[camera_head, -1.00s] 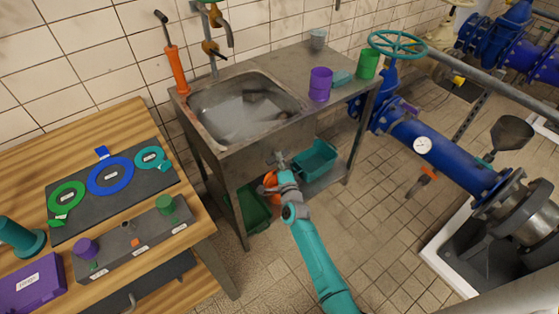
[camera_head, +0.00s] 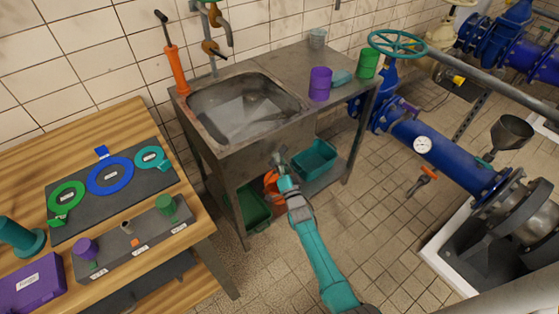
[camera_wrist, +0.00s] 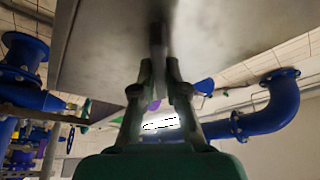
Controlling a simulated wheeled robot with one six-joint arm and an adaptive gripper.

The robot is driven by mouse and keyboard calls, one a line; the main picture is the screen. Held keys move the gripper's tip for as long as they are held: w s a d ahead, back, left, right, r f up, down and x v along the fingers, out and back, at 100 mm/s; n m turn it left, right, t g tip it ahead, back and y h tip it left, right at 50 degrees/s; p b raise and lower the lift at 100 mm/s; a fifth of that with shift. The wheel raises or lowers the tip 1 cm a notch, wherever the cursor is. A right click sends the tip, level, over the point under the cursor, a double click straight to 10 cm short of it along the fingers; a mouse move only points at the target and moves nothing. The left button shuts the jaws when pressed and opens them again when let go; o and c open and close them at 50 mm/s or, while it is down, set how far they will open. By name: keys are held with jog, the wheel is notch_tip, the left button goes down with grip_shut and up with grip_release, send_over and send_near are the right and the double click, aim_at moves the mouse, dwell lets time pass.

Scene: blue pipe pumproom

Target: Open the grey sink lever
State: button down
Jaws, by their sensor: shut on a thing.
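The metal sink (camera_head: 243,107) stands against the tiled wall, with a plain front panel. My gripper (camera_head: 281,158) is at the lower part of this front panel in the head view. In the wrist view my gripper (camera_wrist: 158,78) has its two fingers close together around the lower end of a dark grey bar, the sink lever (camera_wrist: 157,38). The bar stands upright in that picture against the grey metal surface. The gripper is shut on it. In the head view the lever is too small and too covered by the gripper to make out clearly.
Under the sink are a green crate (camera_head: 252,208), a teal crate (camera_head: 314,157) and something orange beside my wrist. A wooden bench (camera_head: 98,122) stands at the left. Blue pipework (camera_head: 444,146) is at the right. The tiled floor between is clear.

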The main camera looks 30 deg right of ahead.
jog(key=shift+w+d+r+n+t+y, duration=0.1)
jog(key=shift+n+t+y, duration=0.15)
jog(key=shift+n, duration=0.4)
jog(key=shift+w+r+n+t+y, duration=0.15)
jog(key=shift+n+y, duration=0.1)
jog(key=shift+n, duration=0.4)
jog(key=shift+s, duration=0.1)
jog(key=c, duration=1.2)
grip_release()
jog(key=shift+f, duration=0.15)
jog(key=shift+s+f, duration=0.1)
jog(key=v, duration=1.1)
jog(key=shift+s, duration=0.35)
jog(key=shift+f, duration=0.1)
